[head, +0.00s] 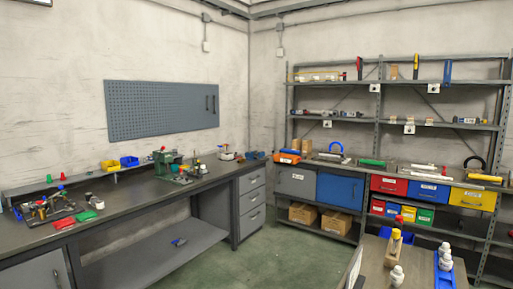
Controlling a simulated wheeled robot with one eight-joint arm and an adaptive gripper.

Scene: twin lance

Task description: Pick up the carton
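Several cardboard cartons are in the head view, and I cannot tell which one the task names. An open brown carton (303,213) sits on the low shelf at the centre right. A second brown carton (336,222) stands just right of it. Small brown boxes (305,146) stand on the shelf above the grey and blue fronts. Another small brown box (394,72) is high on the rack. My gripper is not in view.
A metal rack (381,100) lines the right wall. A dark workbench (130,205) with tools runs along the left wall. A near table (375,251) at the lower right holds white bottles (396,276) and a blue tray (436,270). Green floor (255,250) between them is open.

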